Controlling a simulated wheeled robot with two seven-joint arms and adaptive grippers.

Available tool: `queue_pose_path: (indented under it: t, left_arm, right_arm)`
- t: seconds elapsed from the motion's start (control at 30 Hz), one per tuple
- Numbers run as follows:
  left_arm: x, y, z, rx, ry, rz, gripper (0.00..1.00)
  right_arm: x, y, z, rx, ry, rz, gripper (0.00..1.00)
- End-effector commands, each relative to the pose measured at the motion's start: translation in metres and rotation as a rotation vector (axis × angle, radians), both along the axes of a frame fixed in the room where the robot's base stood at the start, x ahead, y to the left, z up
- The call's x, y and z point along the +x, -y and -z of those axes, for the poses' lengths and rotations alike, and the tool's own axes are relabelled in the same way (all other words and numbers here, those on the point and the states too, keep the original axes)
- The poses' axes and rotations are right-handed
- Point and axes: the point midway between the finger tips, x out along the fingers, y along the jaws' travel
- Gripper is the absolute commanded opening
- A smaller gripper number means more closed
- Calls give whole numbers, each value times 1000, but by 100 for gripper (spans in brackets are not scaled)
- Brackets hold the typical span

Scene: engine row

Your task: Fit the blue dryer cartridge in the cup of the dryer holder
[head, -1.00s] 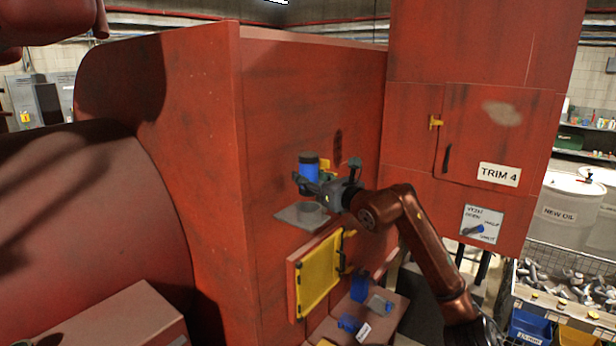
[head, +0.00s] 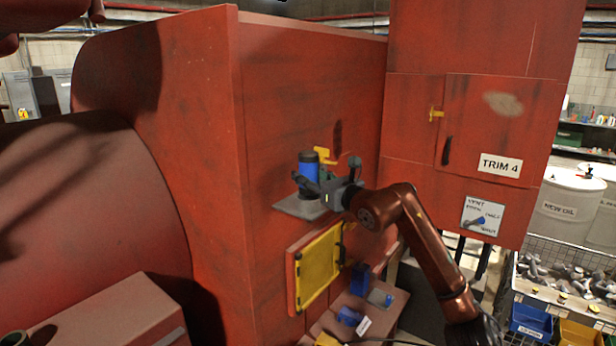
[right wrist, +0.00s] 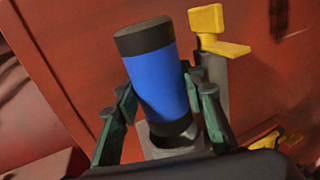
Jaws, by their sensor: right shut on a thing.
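The blue dryer cartridge (head: 307,178), with black ends, stands about upright in front of the red wall. It also shows in the right wrist view (right wrist: 158,85). My right gripper (head: 312,187) is shut on it, with a finger at each side (right wrist: 165,105). The dryer holder's grey plate (head: 297,209) juts from the wall below. In the right wrist view the grey cup (right wrist: 168,146) is at the cartridge's lower black end. The gripper hides most of the cup in the head view, and I cannot tell how deep the cartridge sits. My left gripper is not in view.
A yellow lever (head: 325,156) stands on the wall just behind the cartridge. Blue parts (head: 349,316) lie on a red ledge beneath. The TRIM 4 cabinet (head: 490,130) stands to the right.

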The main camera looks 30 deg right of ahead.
Motion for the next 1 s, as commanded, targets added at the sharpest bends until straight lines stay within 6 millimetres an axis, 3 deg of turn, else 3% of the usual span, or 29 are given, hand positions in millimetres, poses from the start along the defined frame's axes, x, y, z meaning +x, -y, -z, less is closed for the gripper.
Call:
queue_pose_path:
  t: [1.0]
  left_arm:
    - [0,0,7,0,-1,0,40]
  right_arm:
    - [-1,0,-1,0,2,0,7]
